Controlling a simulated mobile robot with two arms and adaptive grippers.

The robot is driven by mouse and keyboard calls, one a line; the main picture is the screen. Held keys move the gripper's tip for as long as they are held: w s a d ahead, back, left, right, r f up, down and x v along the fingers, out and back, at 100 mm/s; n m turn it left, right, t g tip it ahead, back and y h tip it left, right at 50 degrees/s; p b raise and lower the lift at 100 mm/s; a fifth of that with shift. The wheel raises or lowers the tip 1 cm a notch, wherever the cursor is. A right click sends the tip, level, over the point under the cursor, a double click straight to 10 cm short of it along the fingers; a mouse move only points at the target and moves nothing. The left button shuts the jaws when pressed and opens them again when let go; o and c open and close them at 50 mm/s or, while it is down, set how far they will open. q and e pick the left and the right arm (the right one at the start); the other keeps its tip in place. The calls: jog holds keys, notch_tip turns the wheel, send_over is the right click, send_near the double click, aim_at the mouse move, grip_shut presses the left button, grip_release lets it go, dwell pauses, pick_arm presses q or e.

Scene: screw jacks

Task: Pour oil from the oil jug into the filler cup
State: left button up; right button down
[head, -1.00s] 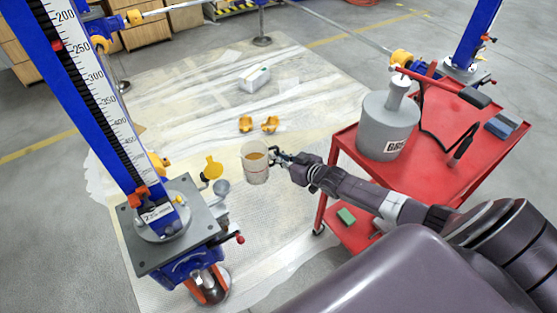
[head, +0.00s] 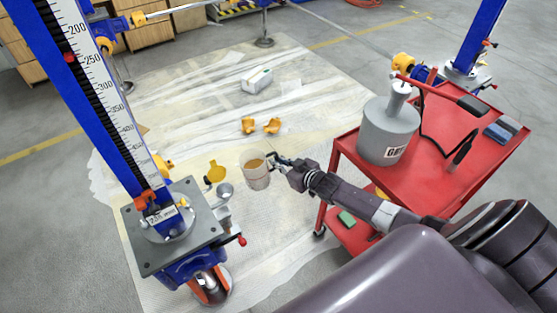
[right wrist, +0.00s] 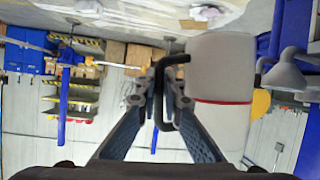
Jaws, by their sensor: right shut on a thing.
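The oil jug (head: 257,178) is a pale, cloudy beaker with amber oil visible inside its open top. My right gripper (head: 277,162) is shut on its dark handle, on the jug's right side, and holds it up in the air, tilted slightly to the left. In the right wrist view the fingers (right wrist: 165,92) close around the handle, and the jug body (right wrist: 222,75) with a red line is beside them. The filler cup (head: 224,190) is a small grey metal cup on the blue jack, just left of and below the jug. Its yellow lid (head: 215,172) stands open. My left gripper is out of view.
The jack's grey plate (head: 150,258) and red-knobbed lever (head: 242,240) are close below the cup. A red cart (head: 440,185) with a grey canister (head: 388,130) stands right. Two orange pieces (head: 260,126) and a white box (head: 257,79) lie on the floor sheet.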

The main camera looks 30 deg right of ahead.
aim_at(265, 157)
jog(key=shift+a+r+n+p, duration=0.4)
jog(key=shift+a+r+p, duration=0.1)
jog(key=shift+p, duration=0.1)
jog(key=shift+w+a+r+n+h+p, duration=0.1)
jog(key=shift+a+r+n+h+p, duration=0.15)
jog(key=shift+a+n+h+p, duration=0.25)
jog(key=shift+a+r+n+h, duration=0.3)
jog(key=shift+a+r+h, duration=0.1)
jog(key=shift+a, duration=0.15)
jog(key=shift+a+r+n+h, duration=0.35)
jog(key=shift+r+n+h, duration=0.1)
jog(key=shift+r, duration=0.25)
jog(key=shift+a+r+n+h, duration=0.35)
jog(key=shift+r+n, duration=0.1)
jog(key=shift+r, duration=0.2)
jog(key=a+r+n+t+h, duration=0.1)
jog(key=a+r+n+h, duration=0.3)
jog(key=r, duration=0.6)
jog(key=shift+w+a+r+n+h, duration=0.15)
jog(key=shift+a+r+n+h, duration=0.2)
jog(key=shift+a+n, duration=1.25)
dwell(1.5)
